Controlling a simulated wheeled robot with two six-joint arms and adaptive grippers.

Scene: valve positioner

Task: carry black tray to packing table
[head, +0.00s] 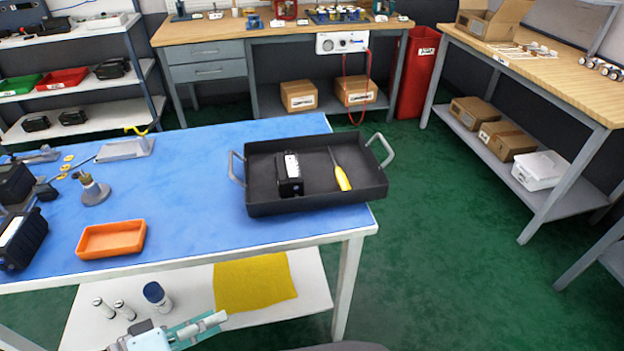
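The black tray (257,207) sits on the right end of the blue-topped workbench (190,215), with a grey handle at each short side. In it lie a black boxy device (289,180) with a white label and a yellow-handled screwdriver (341,176). Part of my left arm and gripper (205,324) shows at the bottom edge, low in front of the bench and well apart from the tray. Its fingers cannot be made out clearly. My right gripper is out of view. A wooden-topped table (545,80) with an open carton stands at the right and looks like the packing table.
An orange bin (112,239) and a small brass-topped fitting (92,189) are on the blue bench. The bench's lower shelf holds a yellow cloth (254,283). A red bin (417,72) stands at the back. Green floor (450,230) lies open between the blue bench and the right table.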

